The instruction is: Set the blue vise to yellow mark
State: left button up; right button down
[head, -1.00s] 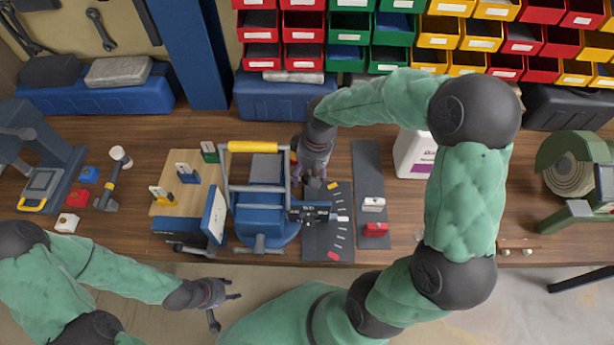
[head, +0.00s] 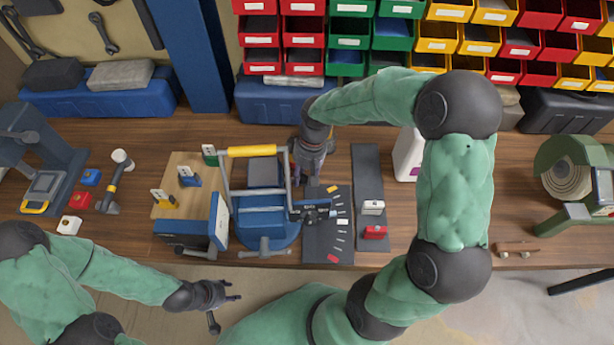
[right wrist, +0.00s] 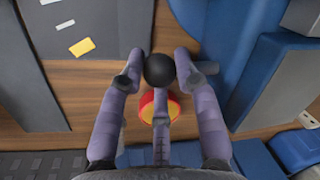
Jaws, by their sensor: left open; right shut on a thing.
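The blue vise (head: 262,225) stands near the bench's front edge, with a yellow-gripped bar frame (head: 252,151) over it. A dark scale plate (head: 338,238) lies to its right, with a yellow mark (head: 331,189) at the back, several white lines and a red mark (head: 333,258) at the front. A dark pointer block (head: 312,210) reaches from the vise over the plate. My right gripper (head: 310,172), behind the vise, is shut on a black ball knob (right wrist: 160,69); the yellow mark (right wrist: 81,47) lies apart to its left in the wrist view. My left gripper (head: 226,305) is open and empty, off the front edge.
A wooden board with small clips (head: 170,202) stands left of the vise. A grey strip with white and red blocks (head: 368,165) lies right of the plate. A hammer (head: 116,183), a white container (head: 408,155) and a green machine (head: 575,185) are further out. Bins line the back.

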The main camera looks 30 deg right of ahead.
jog(key=w+n, duration=0.1)
jog(key=w+a+n+p, duration=0.1)
jog(key=shift+w+r, duration=0.1)
jog(key=shift+w, duration=0.25)
jog(key=shift+w+a+n+g+p, duration=0.2)
jog(key=shift+w+a+n+p, duration=0.3)
jog(key=shift+w+n, duration=0.2)
jog(key=shift+w+a+n+g+p, duration=0.2)
jog(key=shift+w+a+n+p, duration=0.15)
jog(key=shift+w+n+p, duration=0.3)
jog(key=c, duration=0.9)
grip_release()
jog(key=shift+w, duration=0.1)
jog(key=v, duration=1.1)
jog(key=shift+r, duration=0.45)
